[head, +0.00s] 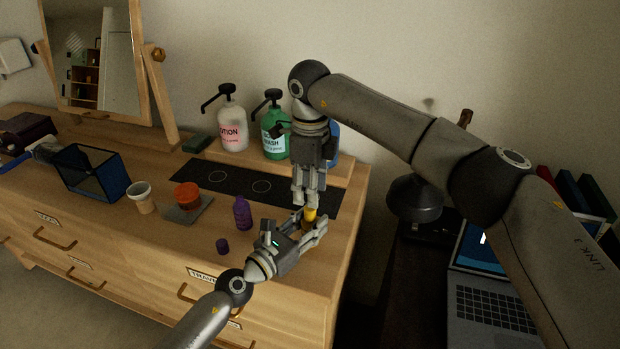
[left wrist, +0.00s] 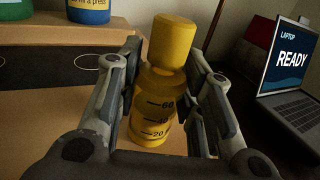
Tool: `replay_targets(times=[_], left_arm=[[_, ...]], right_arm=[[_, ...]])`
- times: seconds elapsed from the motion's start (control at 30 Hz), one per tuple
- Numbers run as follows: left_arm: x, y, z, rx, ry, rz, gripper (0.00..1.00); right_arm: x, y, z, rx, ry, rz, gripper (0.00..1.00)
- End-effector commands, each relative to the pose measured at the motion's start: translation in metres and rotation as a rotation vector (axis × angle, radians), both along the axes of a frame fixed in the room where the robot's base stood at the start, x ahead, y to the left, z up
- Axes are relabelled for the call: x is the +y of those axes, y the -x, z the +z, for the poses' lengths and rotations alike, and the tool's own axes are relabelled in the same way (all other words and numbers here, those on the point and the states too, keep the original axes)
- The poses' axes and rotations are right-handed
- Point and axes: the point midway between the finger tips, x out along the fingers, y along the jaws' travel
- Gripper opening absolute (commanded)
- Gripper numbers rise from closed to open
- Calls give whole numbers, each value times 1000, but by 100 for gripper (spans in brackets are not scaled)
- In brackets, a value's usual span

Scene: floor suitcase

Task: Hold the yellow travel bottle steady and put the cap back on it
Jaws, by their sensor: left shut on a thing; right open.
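The yellow travel bottle (left wrist: 153,107) stands upright on the dresser top, with measuring marks on its side. My left gripper (left wrist: 166,120) is shut around its body, one finger on each side. The yellow cap (left wrist: 173,40) sits on top of the bottle, over the neck; I cannot tell whether it is fully tightened. In the head view, a little yellow of the cap or bottle (head: 310,214) shows between the grippers. My right gripper (head: 306,201) points straight down just above it, open. My left gripper (head: 309,226) hides most of the bottle there.
An orange jar (head: 187,196), a cup (head: 141,198) and a dark mesh bin (head: 92,173) are further left. Pump bottles (head: 232,128) stand behind. The dresser's right edge is close.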

Motion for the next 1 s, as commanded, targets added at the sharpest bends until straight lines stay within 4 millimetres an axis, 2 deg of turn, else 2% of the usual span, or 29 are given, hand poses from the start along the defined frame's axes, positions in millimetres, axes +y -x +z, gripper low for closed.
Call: replay_targets(times=[0.1,0.3,0.47,0.73,0.77,1.0], left_arm=[[0,0,-1,2,-1,0,0],[0,0,-1,2,-1,0,0],[0,0,-1,2,-1,0,0],[0,0,-1,2,-1,0,0],[0,0,-1,2,-1,0,0],[0,0,-1,2,-1,0,0]], right_arm=[[0,1,-22,4,0,0,41],[0,1,-47,3,0,0,41],[0,0,-56,1,0,0,41],[0,0,-57,1,0,0,41],[0,0,-57,1,0,0,40],[0,0,-57,1,0,0,9]])
